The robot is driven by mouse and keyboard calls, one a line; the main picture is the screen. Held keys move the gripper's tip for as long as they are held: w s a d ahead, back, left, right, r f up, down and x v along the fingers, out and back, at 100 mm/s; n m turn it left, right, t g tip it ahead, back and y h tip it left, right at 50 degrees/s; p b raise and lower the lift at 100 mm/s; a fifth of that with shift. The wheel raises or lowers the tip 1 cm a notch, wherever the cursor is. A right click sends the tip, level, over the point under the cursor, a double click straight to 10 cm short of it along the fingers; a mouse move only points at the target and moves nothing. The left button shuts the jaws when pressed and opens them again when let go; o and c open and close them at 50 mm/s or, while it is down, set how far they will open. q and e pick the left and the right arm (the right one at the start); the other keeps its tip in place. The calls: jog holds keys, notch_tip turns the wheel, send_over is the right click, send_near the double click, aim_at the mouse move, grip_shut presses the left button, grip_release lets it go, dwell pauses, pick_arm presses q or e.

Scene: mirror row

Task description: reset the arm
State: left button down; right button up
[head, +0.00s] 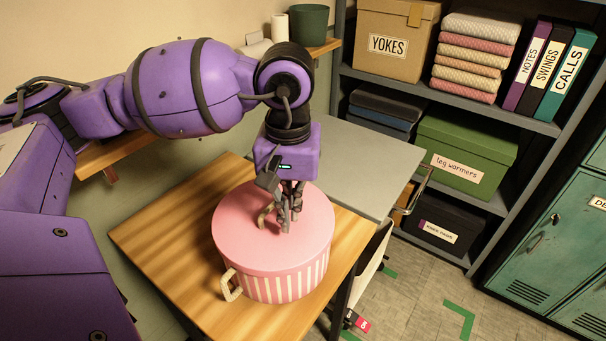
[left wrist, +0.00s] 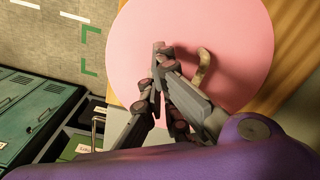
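My left gripper (head: 287,222) points down over the pink lid of a round box (head: 269,282) with striped sides. Its fingers are together, with nothing visible between them. In the left wrist view, the fingertips (left wrist: 158,62) meet over the pink lid (left wrist: 240,30). A tan curved handle (left wrist: 203,68) on the lid is beside the fingers, outside them. I cannot tell whether the tips touch the lid. My right gripper is in neither view.
The box stands on a wooden table (head: 150,240). A grey surface (head: 365,165) adjoins it behind. Shelves at the right hold a YOKES box (head: 390,62), folded textiles (head: 472,60), binders and a green box (head: 465,150). Teal lockers (head: 550,240) stand at far right, with open floor before them.

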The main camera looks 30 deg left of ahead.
pick_arm(q)
jog(key=shift+f, duration=0.1)
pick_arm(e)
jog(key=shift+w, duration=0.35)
pick_arm(q)
jog(key=shift+f, duration=0.15)
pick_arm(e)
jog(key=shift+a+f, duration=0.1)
pick_arm(q)
jog(key=shift+f, duration=0.15)
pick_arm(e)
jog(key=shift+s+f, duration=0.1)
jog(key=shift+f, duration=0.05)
pick_arm(q)
jog(key=shift+f+b, duration=0.5)
jog(key=shift+b, duration=0.05)
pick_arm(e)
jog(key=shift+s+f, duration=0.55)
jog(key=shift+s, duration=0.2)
pick_arm(q)
jog(key=shift+f, duration=0.2)
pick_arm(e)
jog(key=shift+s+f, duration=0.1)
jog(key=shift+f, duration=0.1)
pick_arm(q)
jog(key=shift+f+b, duration=0.25)
jog(key=shift+b, duration=0.05)
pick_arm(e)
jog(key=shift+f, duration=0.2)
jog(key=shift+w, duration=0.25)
